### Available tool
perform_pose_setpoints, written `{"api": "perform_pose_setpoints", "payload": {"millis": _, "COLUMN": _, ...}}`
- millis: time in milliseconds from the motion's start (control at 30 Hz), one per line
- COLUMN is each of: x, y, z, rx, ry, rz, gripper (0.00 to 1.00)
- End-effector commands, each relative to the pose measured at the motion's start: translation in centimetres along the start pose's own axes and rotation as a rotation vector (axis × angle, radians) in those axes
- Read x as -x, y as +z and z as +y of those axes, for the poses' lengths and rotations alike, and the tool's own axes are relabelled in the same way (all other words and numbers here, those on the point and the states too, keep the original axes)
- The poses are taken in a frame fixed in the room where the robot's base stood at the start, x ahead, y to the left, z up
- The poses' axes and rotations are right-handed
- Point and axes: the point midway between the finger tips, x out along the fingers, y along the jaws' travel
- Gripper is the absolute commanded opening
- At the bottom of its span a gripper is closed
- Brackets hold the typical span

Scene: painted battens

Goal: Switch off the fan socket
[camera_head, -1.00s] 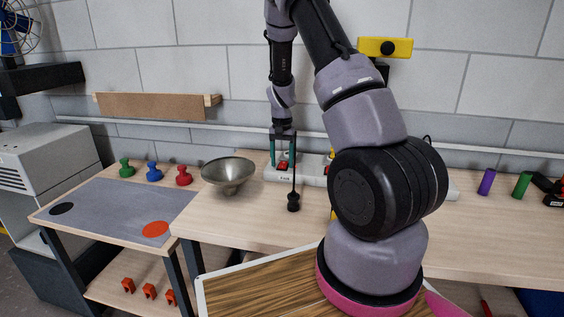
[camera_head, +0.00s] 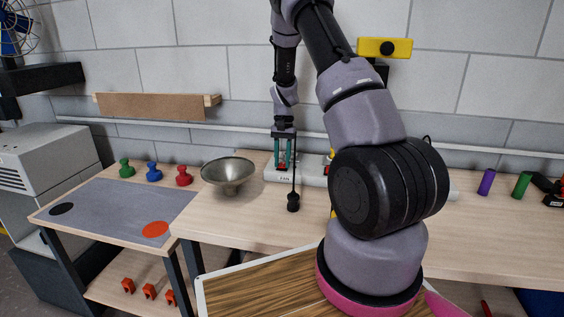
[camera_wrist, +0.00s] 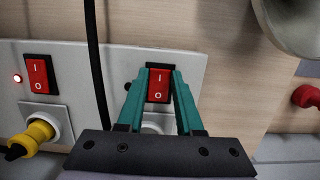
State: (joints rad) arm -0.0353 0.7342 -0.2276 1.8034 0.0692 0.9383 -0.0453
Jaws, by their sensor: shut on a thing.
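The white socket strip (camera_head: 312,175) lies along the back of the bench, with a label reading FAN on its front. My gripper (camera_head: 284,167) points down over the FAN end. In the wrist view, its teal fingers (camera_wrist: 160,75) are shut on the sides of the red rocker switch (camera_wrist: 158,82), which is marked I and O. The small indicator (camera_wrist: 128,87) beside this switch looks dark.
A metal bowl (camera_head: 228,173) is close on the left. A yellow plug (camera_wrist: 36,134) sits below the second switch. Purple (camera_head: 486,182) and green (camera_head: 522,186) cylinders stand far right.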

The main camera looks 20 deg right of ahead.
Motion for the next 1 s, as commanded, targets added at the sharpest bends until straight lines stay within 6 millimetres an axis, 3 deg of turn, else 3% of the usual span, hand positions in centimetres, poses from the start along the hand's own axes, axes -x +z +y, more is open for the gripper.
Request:
{"api": "perform_pose_setpoints", "payload": {"millis": 500, "x": 0.20, "y": -0.25, "z": 0.00, "rx": 0.000, "ry": -0.001, "rz": -0.084, "gripper": 0.00}}
{"api": "perform_pose_setpoints", "payload": {"millis": 533, "x": 0.20, "y": -0.25, "z": 0.00, "rx": 0.000, "ry": -0.001, "rz": -0.084, "gripper": 0.42}}
{"api": "perform_pose_setpoints", "payload": {"millis": 600, "x": 0.20, "y": -0.24, "z": 0.00, "rx": 0.000, "ry": -0.001, "rz": -0.084, "gripper": 0.65}}
{"api": "perform_pose_setpoints", "payload": {"millis": 1000, "x": 0.82, "y": -0.33, "z": -0.02, "rx": 0.000, "ry": -0.002, "rz": -0.083, "gripper": 0.65}}
